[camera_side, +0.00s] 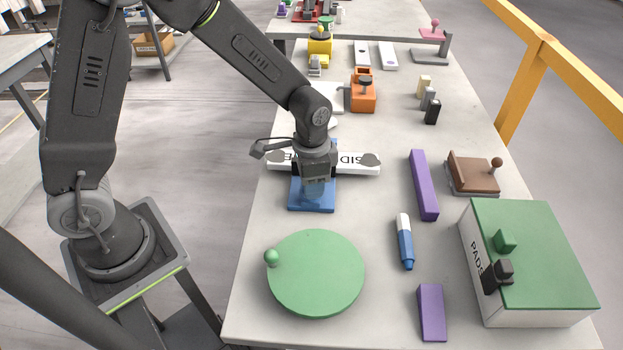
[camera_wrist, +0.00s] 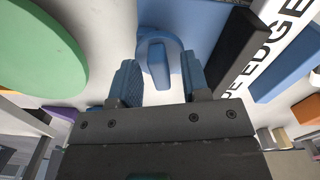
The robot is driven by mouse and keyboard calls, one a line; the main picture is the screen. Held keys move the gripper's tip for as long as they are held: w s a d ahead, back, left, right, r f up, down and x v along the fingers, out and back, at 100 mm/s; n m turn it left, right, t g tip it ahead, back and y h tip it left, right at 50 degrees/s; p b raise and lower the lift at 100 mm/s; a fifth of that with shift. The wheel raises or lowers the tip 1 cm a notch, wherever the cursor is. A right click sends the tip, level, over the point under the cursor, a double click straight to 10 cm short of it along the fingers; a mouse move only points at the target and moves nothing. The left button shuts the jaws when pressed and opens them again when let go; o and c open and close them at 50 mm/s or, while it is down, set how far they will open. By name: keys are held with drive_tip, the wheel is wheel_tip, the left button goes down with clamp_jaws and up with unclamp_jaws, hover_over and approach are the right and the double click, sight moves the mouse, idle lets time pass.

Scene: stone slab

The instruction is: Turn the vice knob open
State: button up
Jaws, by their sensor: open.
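The blue vice (camera_side: 312,200) lies on the stone slab below my gripper, which hides much of it in the side view. In the wrist view its knob (camera_wrist: 157,58) is a blue round disc with a raised bar across it. My gripper (camera_wrist: 160,76) is open, with one blue-padded finger on each side of the bar. I cannot tell whether the fingers touch it. In the side view my gripper (camera_side: 317,178) points down over the vice.
A white lettered bar (camera_side: 355,163) lies behind the vice. A green disc (camera_side: 318,275) with a ball handle is in front. Right of it are a blue-white marker (camera_side: 404,240), purple bars (camera_side: 424,185) and a green-topped box (camera_side: 535,250). An orange block (camera_side: 362,95) stands farther back.

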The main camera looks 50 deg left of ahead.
clamp_jaws()
idle(0.3)
drive_tip(key=shift+n, duration=0.3)
drive_tip(key=n, duration=1.2)
drive_tip(key=shift+n, duration=0.3)
idle(0.3)
unclamp_jaws()
idle(0.3)
